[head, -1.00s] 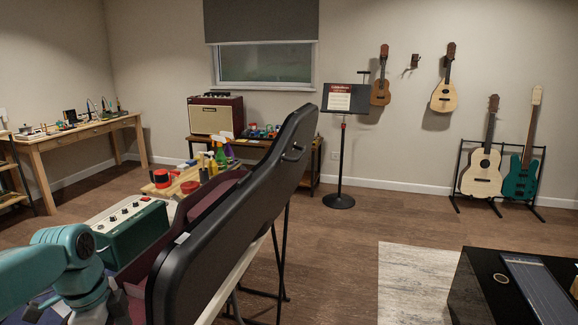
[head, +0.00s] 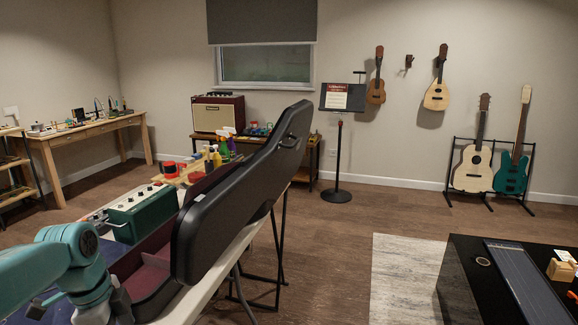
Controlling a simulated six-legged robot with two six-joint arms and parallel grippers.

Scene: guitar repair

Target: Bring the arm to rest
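My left arm, teal and grey, comes in from the lower left of the head view and reaches over the near end of the work table. Its gripper is out of sight, below the picture or hidden. My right arm and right gripper do not show. A long black guitar case lid (head: 235,200) stands open and tilted on the table, with a dark maroon lining (head: 140,268) to its left. The lid hides part of the table behind it.
A green amplifier box (head: 143,213) and spray bottles (head: 214,156) stand on the table. A music stand (head: 337,150) is beyond. A glossy black table (head: 462,280) is at lower right, with a pale rug (head: 402,275) beside it. Open floor lies between.

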